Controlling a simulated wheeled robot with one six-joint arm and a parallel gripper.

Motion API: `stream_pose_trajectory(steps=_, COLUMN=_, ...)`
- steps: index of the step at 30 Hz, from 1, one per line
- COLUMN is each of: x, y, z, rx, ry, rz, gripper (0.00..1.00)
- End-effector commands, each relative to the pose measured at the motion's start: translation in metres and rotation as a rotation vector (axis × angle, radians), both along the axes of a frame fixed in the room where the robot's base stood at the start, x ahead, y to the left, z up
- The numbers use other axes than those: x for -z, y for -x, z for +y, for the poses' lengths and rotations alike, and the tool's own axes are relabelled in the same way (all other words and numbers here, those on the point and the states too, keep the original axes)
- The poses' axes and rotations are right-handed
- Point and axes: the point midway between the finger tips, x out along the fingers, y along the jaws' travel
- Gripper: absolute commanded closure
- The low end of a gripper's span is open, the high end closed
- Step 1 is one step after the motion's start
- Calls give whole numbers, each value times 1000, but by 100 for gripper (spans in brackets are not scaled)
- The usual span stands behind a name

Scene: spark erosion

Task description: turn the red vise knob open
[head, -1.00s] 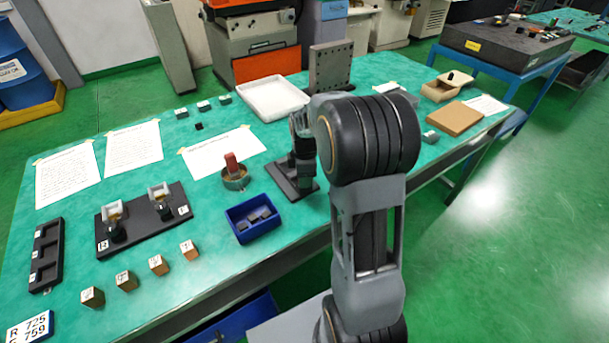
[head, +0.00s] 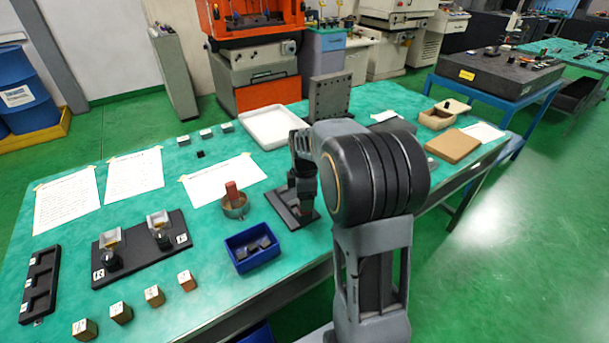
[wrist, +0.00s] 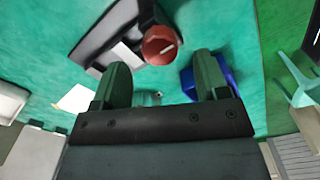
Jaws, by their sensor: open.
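The red vise knob (wrist: 161,45) shows in the wrist view as a round red cap with a pale bar mark. It sits on a dark vise on a black base plate (wrist: 97,36). In the wrist view my gripper (wrist: 160,70) is open, with one green-tinted finger on each side, and the knob appears just beyond the gap, slightly above the fingertips in the picture. I see no contact. In the head view my gripper (head: 303,168) is over the black base plate (head: 284,208), and the knob is hidden behind it.
A blue bin (head: 258,259) with dark pieces and a round metal dish (head: 235,208) holding a red-brown block stand left of the plate. A grey perforated block (head: 330,98) and white tray (head: 275,125) stand behind. The table edge is close in front.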

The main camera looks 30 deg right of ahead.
Motion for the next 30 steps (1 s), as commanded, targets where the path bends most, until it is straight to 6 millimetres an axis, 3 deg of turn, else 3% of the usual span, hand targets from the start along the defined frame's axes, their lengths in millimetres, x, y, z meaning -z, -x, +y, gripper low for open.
stream_pose_trajectory(steps=6, x=-48, y=-1, z=0, rx=0, ry=1, rz=-5, gripper=32)
stream_pose_trajectory(steps=15, x=-91, y=0, z=0, rx=-1, ry=0, rz=-1, gripper=32)
stream_pose_trajectory(steps=30, x=-102, y=0, z=0, rx=-1, ry=0, rz=0, gripper=32)
